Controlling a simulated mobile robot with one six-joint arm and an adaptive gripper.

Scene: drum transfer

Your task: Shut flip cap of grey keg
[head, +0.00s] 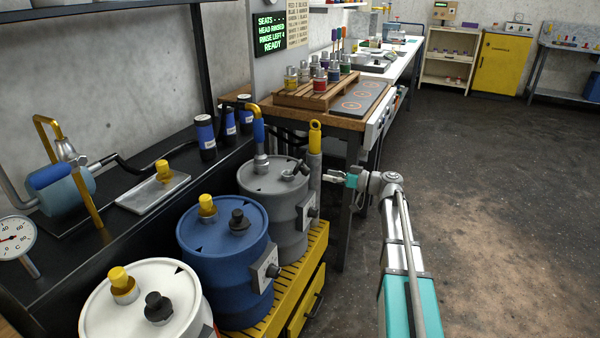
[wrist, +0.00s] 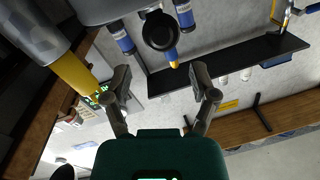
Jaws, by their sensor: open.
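The grey keg (head: 268,212) stands at the far end of the row of drums, on a yellow slatted stand. Its dark flip cap (head: 291,169) is on the top, near the right rim, and the lid appears raised. A dark round piece, seemingly this cap (wrist: 160,32), shows in the wrist view beyond the fingertips, near the keg's grey edge (wrist: 105,8). My gripper (head: 332,178) is to the right of the keg, about level with its top and apart from the cap. In the wrist view my gripper (wrist: 160,76) is open, with nothing between the fingers.
A grey post with a yellow top (head: 315,138) stands between the keg and my gripper. A blue-gripped nozzle (head: 259,135) rises from the keg's left side. A blue drum (head: 225,255) and a white drum (head: 150,305) are nearer. Open floor lies right.

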